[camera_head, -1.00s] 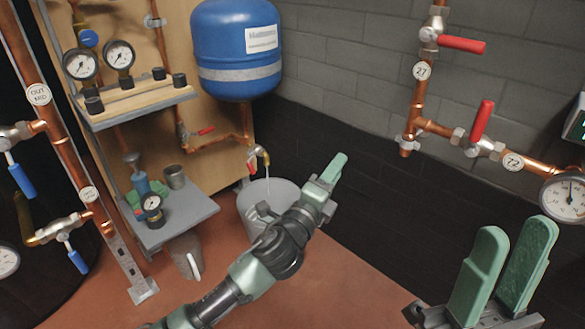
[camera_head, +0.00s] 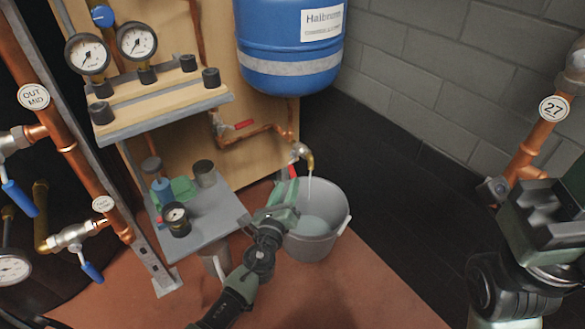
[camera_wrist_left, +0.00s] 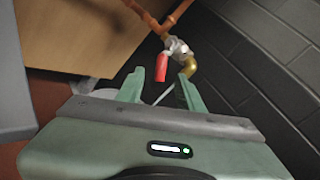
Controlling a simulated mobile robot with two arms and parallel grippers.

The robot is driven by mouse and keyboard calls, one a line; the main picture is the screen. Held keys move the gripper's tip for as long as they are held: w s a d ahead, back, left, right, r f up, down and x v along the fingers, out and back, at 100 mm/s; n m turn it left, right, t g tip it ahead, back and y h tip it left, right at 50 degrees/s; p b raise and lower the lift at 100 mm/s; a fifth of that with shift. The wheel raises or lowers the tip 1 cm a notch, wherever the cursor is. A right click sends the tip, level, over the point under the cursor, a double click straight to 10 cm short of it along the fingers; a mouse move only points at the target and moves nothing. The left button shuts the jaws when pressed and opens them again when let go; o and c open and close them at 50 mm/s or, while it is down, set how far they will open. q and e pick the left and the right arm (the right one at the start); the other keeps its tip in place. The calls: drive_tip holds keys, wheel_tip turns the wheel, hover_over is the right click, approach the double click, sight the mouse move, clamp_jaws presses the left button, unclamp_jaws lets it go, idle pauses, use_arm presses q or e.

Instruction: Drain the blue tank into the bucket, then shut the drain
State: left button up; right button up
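The blue tank (camera_head: 290,50) hangs on the wooden panel. Below it, the drain valve (camera_head: 299,151) has a brass spout (camera_head: 310,163), and a thin stream of water falls from it into the grey bucket (camera_head: 335,238). Water stands in the bucket. In the left wrist view the valve's red handle (camera_wrist_left: 163,68) lies between and just beyond the open fingers of my left gripper (camera_wrist_left: 164,92); I cannot tell whether they touch it. In the head view my left gripper (camera_head: 287,192) is by the spout, over the bucket's left rim. My right gripper (camera_head: 545,215) is at the right edge, its fingers unclear.
A small grey table (camera_head: 205,222) with a gauge, a cup and other items stands left of the bucket. Above it is a shelf (camera_head: 160,110) with gauges. Another red-handled valve (camera_head: 238,125) sits on the copper pipe. Floor is clear in front of the bucket.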

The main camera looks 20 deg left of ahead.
sight(291, 174)
use_arm(q)
drive_tip(key=w+b, duration=0.1)
drive_tip(key=w, duration=0.5)
drive_tip(key=shift+w+a, duration=0.15)
drive_tip(key=shift+w, duration=0.05)
drive_tip(key=shift+c, duration=0.4)
clamp_jaws()
